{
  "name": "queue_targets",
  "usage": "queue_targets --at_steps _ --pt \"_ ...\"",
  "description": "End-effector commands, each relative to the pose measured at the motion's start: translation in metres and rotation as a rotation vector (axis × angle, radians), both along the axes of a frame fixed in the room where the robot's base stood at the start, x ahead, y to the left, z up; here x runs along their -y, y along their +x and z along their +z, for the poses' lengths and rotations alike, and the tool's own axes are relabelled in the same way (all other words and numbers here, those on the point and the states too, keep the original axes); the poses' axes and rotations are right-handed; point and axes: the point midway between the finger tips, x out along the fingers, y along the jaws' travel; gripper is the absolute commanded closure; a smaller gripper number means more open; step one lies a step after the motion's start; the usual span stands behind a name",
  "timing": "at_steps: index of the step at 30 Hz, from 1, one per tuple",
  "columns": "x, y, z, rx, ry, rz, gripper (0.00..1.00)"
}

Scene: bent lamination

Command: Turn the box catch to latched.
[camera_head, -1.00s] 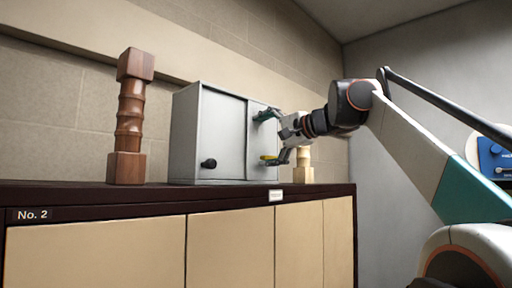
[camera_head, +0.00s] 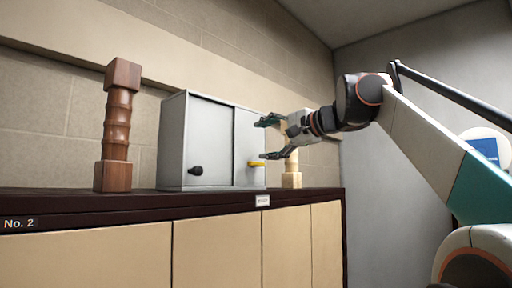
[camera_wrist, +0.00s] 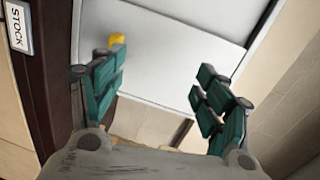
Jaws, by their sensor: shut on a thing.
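The grey box (camera_head: 212,140) stands upright on the dark cabinet top, with a flat front. Its yellow catch (camera_head: 254,164) sits low near the front's right edge and looks roughly level. My gripper (camera_head: 265,138) is just right of the box front, one finger above the other, the lower tip close to the catch. In the wrist view the yellow catch (camera_wrist: 117,40) shows just past the left fingertip. The fingers of my gripper (camera_wrist: 161,62) are wide apart with nothing visible between them. Whether the lower tip touches the catch cannot be told.
A black knob (camera_head: 196,171) is low on the box front's left part. A dark turned wooden post (camera_head: 117,125) stands left of the box. A pale wooden post (camera_head: 291,180) stands right of it, partly behind my gripper. The cabinet (camera_head: 216,251) carries them all.

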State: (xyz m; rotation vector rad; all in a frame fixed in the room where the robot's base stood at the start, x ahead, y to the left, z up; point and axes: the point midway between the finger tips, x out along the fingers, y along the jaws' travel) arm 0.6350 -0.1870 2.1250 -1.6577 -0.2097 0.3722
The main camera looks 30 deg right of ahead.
Motion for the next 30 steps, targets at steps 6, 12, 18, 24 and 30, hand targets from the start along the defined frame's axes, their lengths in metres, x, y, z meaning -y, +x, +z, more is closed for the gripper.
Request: queue_targets --at_steps 6,12,18,24,30 --pt "0.004 -0.012 -0.003 -0.002 0.0 0.003 0.68" --pt "0.008 -0.024 -0.004 -0.004 0.0 0.005 0.68" --pt "0.011 -0.035 -0.005 -0.004 0.0 0.007 0.68" --pt "0.015 -0.047 -0.005 -0.004 0.001 0.006 0.68" --pt "0.02 -0.059 -0.005 -0.005 0.001 0.006 0.68"
